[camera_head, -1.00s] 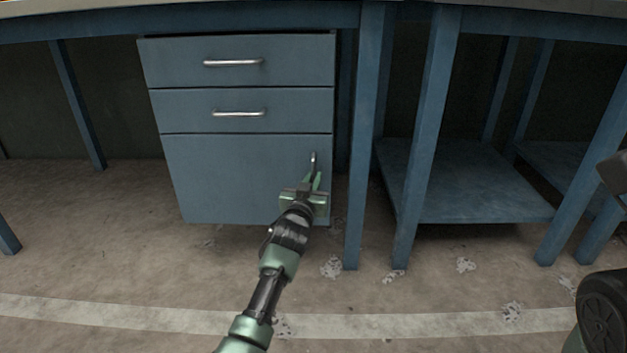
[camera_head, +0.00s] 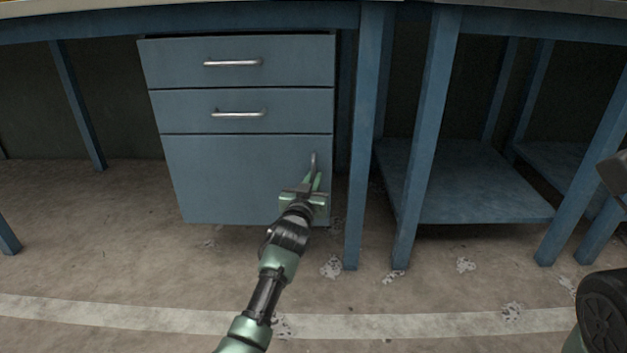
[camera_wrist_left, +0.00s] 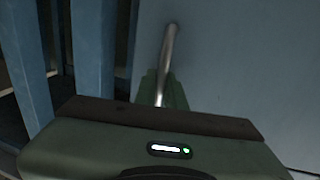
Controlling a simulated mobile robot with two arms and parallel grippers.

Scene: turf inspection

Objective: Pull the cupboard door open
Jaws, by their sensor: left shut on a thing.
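The blue cupboard door (camera_head: 235,180) is the large lowest panel of the cabinet, below two drawers. It looks closed, flush with the cabinet front. Its vertical metal handle (camera_head: 314,160) is near the door's upper right edge. My left gripper (camera_head: 314,181) is shut on the lower part of this handle. In the left wrist view the handle (camera_wrist_left: 168,50) runs up from between the green fingers (camera_wrist_left: 162,88), and the door (camera_wrist_left: 240,70) fills the right side. The lower end of the handle is hidden by the gripper.
Two drawers with horizontal handles (camera_head: 232,63) are above the door. Blue table legs (camera_head: 366,140) stand just right of the cabinet. A low shelf (camera_head: 470,190) is further right. The concrete floor (camera_head: 120,250) in front of the cabinet is clear apart from pale worn patches.

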